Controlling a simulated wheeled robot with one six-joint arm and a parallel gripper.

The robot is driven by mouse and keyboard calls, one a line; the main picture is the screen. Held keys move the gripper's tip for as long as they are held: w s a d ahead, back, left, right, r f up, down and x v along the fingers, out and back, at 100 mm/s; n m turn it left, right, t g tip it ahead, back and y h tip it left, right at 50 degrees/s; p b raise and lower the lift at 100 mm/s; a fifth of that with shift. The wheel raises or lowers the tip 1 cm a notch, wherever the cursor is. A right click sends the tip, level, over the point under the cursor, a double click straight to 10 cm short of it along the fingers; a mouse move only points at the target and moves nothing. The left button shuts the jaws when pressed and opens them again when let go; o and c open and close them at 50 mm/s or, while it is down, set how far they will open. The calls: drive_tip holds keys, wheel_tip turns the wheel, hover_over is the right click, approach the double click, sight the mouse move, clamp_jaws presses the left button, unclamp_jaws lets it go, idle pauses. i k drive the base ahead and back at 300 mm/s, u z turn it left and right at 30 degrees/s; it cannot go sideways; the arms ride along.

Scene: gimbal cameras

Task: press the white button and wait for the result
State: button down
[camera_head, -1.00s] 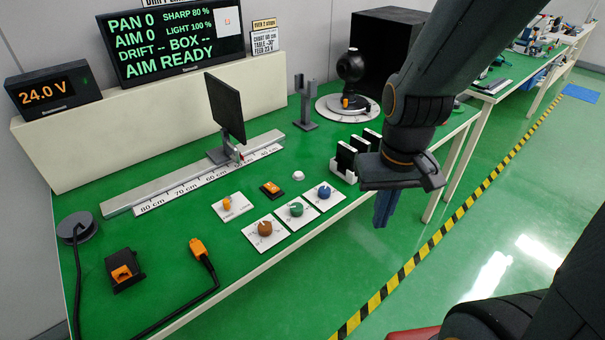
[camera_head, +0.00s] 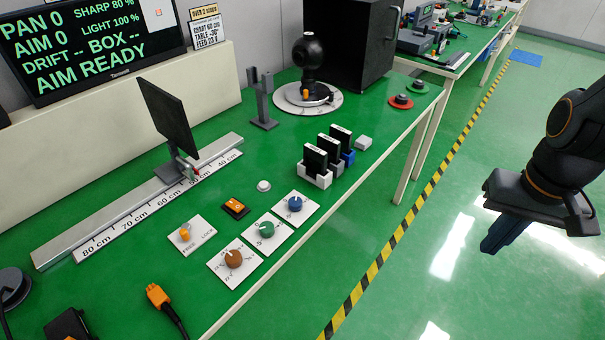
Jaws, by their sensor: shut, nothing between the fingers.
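A small round white button (camera_head: 264,186) sits on the green bench top, between the bench rail and the three dials. Nothing touches it. The display (camera_head: 92,45) at the back left reads "PAN 0", "AIM 0", "SHARP 80 %", "LIGHT 100 %", "DRIFT -- BOX --" and "AIM READY". My gripper (camera_head: 505,236) has blue fingers and is shut and empty. It hangs at the right of the picture, over the floor, well away from the bench and the button.
A dark upright panel (camera_head: 168,118) stands on the rail.

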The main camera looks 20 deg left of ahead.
sight(263, 185)
drive_tip(key=z, duration=0.05)
drive_tip(key=k, duration=0.85)
drive_tip(key=u, duration=1.25)
drive_tip(key=i, duration=0.5)
